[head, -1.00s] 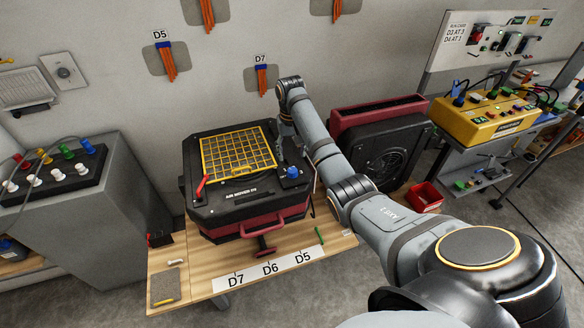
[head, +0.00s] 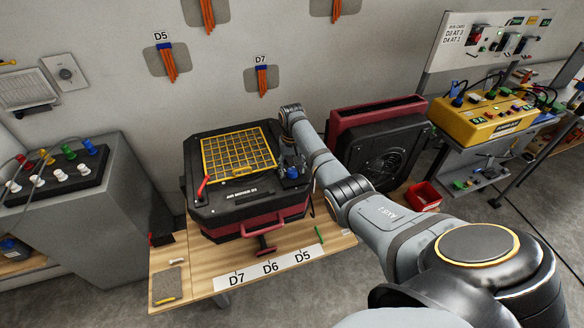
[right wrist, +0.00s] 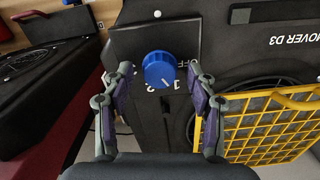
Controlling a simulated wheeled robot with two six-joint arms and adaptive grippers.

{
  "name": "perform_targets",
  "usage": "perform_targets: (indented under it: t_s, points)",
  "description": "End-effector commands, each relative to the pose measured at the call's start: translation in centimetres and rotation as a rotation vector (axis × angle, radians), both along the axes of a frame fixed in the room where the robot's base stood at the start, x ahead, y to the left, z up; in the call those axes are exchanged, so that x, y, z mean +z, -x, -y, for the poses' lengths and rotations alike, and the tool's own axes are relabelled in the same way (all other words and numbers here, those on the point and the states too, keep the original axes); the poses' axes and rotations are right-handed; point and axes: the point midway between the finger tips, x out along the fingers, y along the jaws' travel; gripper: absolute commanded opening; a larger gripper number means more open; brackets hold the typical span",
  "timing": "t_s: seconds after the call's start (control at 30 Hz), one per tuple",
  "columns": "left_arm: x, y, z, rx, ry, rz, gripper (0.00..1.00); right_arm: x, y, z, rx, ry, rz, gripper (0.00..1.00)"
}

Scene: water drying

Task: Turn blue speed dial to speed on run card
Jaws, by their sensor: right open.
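The blue speed dial (head: 292,173) sits on the front right corner of the black air mover (head: 246,192), labelled D3 in the right wrist view. In that view the blue dial (right wrist: 159,69) shows a white pointer mark; printed numbers beside it are partly hidden. My right gripper (head: 290,162) is above the dial. In the right wrist view my right gripper (right wrist: 160,73) is open, one finger on each side of the dial, with gaps visible. The run card (head: 460,32) is on the white board at upper right; its small print is hard to read. My left gripper is out of view.
A yellow grille (head: 238,152) tops the air mover. A second dark red and black unit (head: 385,150) stands to its right. The wooden table (head: 200,285) carries a D7, D6, D5 strip (head: 270,268). A yellow box (head: 490,118) stands at right.

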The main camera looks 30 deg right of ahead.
Motion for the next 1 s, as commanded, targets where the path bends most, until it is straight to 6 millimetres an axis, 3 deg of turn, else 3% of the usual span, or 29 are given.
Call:
perform_targets:
  t_s: [0.2,0.6,1.0]
  points:
    - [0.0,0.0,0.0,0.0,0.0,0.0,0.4,0.0,0.0,0.0,0.0,0.0,0.0,0.58]
    - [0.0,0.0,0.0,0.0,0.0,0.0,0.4,0.0,0.0,0.0,0.001,0.0,0.0,0.03]
    - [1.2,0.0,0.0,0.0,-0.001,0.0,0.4,0.3,0.0,0.0,-0.084,0.0,0.0,0.03]
